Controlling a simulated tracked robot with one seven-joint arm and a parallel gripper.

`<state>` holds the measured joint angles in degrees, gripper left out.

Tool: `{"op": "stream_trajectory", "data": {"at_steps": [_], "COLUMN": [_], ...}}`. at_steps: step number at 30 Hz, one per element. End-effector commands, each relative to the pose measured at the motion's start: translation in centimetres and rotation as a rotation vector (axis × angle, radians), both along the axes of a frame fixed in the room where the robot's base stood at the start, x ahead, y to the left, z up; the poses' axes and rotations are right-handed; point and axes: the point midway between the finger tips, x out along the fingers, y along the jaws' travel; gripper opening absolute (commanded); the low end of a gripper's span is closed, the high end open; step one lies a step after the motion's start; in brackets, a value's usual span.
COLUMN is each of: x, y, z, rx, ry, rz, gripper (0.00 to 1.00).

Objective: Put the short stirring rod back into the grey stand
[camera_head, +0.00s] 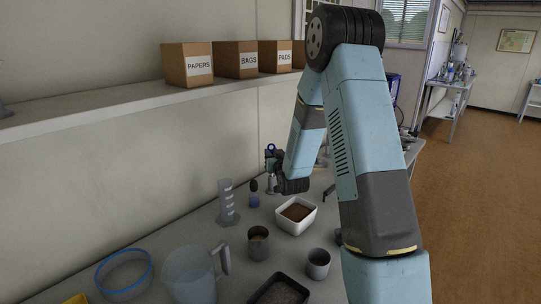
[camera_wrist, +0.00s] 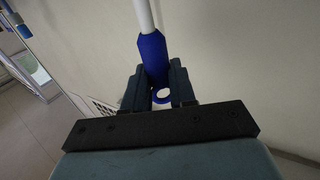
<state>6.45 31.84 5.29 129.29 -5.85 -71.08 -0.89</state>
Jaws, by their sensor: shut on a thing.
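My gripper (camera_wrist: 158,88) is shut on a rod with a blue grip (camera_wrist: 153,56) and a pale shaft (camera_wrist: 144,14). The jaws hold the blue part, and the shaft runs out of the top of the wrist view. In the head view my gripper (camera_head: 272,163) is small, above the back of the bench, with a bit of blue at its top. A small grey upright thing (camera_head: 270,184) shows just below it; I cannot tell whether this is the grey stand. The rod's full length is not visible, so I cannot tell its size.
A grey measuring cylinder (camera_head: 227,205) and a small blue-and-dark item (camera_head: 253,196) stand to the left. A white soil tray (camera_head: 308,223), metal cups (camera_head: 258,245) (camera_head: 318,264), a clear jug (camera_head: 190,275) and a dark tray (camera_head: 262,296) are nearer. A shelf (camera_head: 110,105) with boxes runs along the wall.

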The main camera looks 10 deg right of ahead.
Motion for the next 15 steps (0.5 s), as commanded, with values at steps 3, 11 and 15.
{"op": "stream_trajectory", "data": {"at_steps": [3,11,15], "x": [0.00,0.01,0.01], "y": [-0.05,-0.06,-0.06], "z": [-0.03,-0.67,-0.97], "rx": [0.000,0.000,0.000], "ry": [0.000,0.001,0.000], "rz": [-0.001,-0.001,-0.001], "gripper": [0.00,0.00,0.00]}}
